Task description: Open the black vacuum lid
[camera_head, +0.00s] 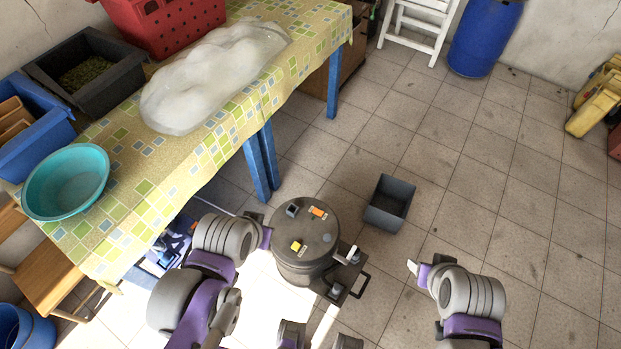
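The black vacuum (302,266) is a round dark canister standing on the tiled floor at the lower middle. Its flat lid (322,225) sits on top, with orange and yellow labels and small fittings. The lid appears closed. A dark bracket with a looped handle (361,287) and small pale parts shows at its right side. My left gripper (266,236) is close to the left edge of the lid; its fingers are largely hidden, and contact is unclear. My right gripper (414,268) is apart from the vacuum, to its right, with a pale fingertip pointing left; its opening is unclear.
A grey open bin (390,204) stands on the floor just behind and right of the vacuum. A table with a patterned cloth (140,190) fills the left, bearing a teal basin (66,182) and crates. Its blue leg (256,170) is near.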

